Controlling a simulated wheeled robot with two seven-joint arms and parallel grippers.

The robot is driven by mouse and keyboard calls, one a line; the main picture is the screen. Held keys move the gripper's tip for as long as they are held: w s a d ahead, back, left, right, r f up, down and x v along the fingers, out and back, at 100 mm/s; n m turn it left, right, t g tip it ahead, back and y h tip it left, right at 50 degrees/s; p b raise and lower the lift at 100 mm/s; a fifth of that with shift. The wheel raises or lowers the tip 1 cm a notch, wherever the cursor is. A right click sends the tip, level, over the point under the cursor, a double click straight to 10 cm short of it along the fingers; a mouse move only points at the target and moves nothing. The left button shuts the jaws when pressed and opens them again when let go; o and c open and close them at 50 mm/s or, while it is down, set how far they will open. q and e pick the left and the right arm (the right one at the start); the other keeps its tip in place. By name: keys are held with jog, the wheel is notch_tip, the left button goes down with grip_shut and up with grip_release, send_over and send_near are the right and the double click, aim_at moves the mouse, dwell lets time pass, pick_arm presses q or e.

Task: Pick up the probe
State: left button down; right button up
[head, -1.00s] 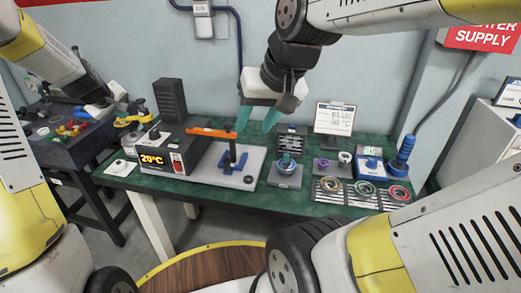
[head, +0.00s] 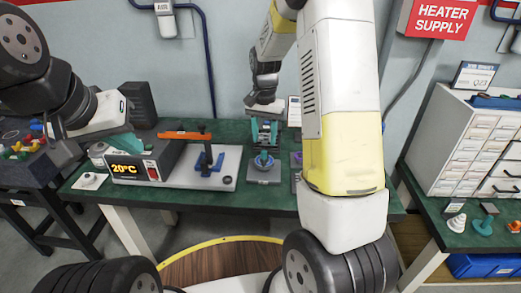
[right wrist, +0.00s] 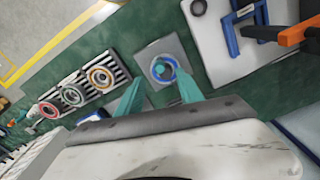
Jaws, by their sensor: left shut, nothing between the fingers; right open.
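I cannot tell for sure which thing is the probe. The right part of the bench, where a blue-handled upright tool stood in the earlier frame, is hidden behind my right arm in the head view. My right gripper (head: 265,140) is open and empty above a grey plate with a round blue-and-teal piece (head: 263,162). In the right wrist view, the teal fingers (right wrist: 160,92) stand apart on either side of that round piece (right wrist: 163,70). My left gripper (head: 130,147) is shut and empty near the box reading 20°C (head: 127,170).
An orange clamp arm (head: 180,135) on a post stands over a white plate (head: 225,165). A rack with coloured rings (right wrist: 72,95) lies on the green bench (right wrist: 120,45). A white drawer cabinet (head: 470,140) stands at the right.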

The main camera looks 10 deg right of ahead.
aim_at(264, 151)
notch_tip(264, 151, down, 7)
jog(key=shift+s+a+f, duration=0.1)
jog(key=shift+f, duration=0.05)
jog(key=shift+c, duration=0.4)
grip_shut()
